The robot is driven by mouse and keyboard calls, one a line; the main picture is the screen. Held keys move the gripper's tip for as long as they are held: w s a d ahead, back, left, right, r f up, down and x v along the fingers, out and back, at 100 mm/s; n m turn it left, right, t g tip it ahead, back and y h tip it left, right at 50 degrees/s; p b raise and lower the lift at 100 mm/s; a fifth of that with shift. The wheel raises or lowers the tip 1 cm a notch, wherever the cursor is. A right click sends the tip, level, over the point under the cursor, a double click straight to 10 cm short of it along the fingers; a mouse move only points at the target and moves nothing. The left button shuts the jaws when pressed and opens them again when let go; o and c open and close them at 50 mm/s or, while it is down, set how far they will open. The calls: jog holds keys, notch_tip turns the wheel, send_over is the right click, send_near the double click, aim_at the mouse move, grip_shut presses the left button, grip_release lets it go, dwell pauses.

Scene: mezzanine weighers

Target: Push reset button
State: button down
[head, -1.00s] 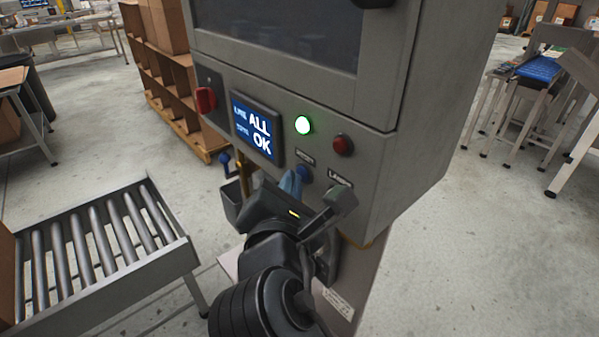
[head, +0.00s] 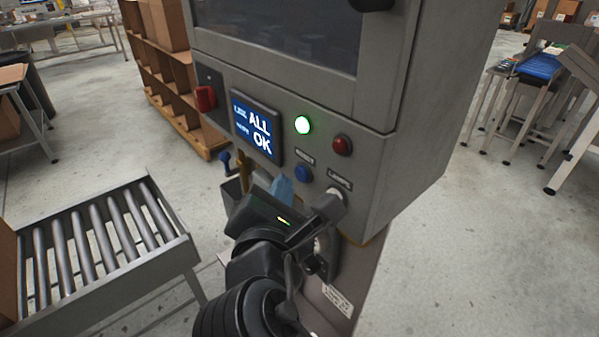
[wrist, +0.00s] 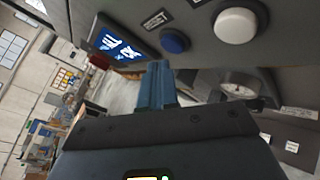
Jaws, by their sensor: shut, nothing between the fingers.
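A white button (wrist: 236,25) labelled LAMPS is right of the blue one. A red button (head: 342,145) and a red rotary switch (head: 205,99) share the panel. A roller conveyor (head: 110,240) stands at the left. Open floor lies right of the cabinet.

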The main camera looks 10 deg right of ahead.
jog(key=shift+a, duration=0.1)
jog(key=shift+s+a+p, duration=0.3)
jog(key=shift+s+a, duration=0.4)
jog(key=shift+a, duration=0.3)
jog(key=shift+s+a+p, duration=0.25)
jog(key=shift+s+a, duration=0.45)
jog(key=shift+a, duration=0.3)
